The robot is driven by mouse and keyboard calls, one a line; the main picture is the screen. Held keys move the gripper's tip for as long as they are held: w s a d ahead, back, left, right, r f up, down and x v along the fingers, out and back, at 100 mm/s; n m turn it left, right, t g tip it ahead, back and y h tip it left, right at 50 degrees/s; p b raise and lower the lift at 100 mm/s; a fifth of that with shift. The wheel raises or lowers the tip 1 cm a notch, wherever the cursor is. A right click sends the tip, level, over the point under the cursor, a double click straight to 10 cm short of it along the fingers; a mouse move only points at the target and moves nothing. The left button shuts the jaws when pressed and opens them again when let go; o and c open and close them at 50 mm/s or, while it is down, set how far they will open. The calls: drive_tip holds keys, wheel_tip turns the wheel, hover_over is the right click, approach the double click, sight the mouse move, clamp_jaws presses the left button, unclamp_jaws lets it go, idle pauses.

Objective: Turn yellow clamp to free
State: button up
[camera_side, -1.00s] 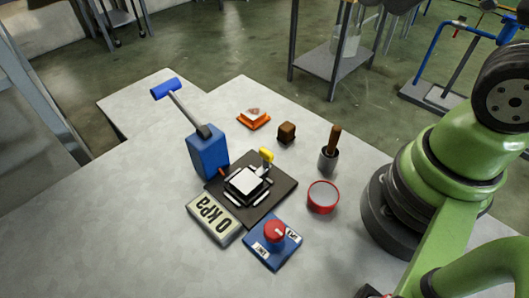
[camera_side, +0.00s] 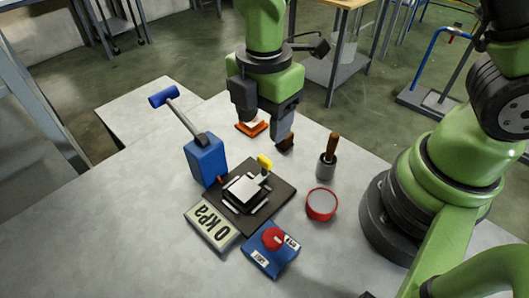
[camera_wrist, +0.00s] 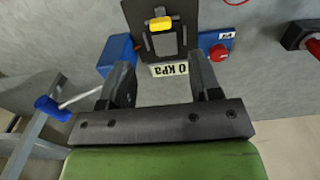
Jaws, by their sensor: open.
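The yellow clamp (camera_side: 265,162) stands at the back edge of the black plate (camera_side: 273,199), beside the white-topped block (camera_side: 242,187). It also shows in the wrist view (camera_wrist: 161,23), near the top, beyond my fingertips. My gripper (camera_side: 267,132) is open and hangs above the back of the table, behind the clamp in the side view. Its two fingers are apart and empty in the wrist view (camera_wrist: 160,80). It does not touch the clamp.
A blue hand pump (camera_side: 206,158) stands left of the plate. The 0 kPa display (camera_side: 211,224) and the blue box with a red knob (camera_side: 273,240) are in front. A red-rimmed dish (camera_side: 321,204) and a wooden-handled pestle in a cup (camera_side: 329,157) stand right. A brown block (camera_side: 285,142) and an orange tray (camera_side: 246,129) are near my fingers.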

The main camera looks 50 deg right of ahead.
sight(265, 158)
wheel_tip(265, 158, down, 9)
drive_tip(key=shift+r, duration=0.2)
drive_tip(key=c, duration=0.9)
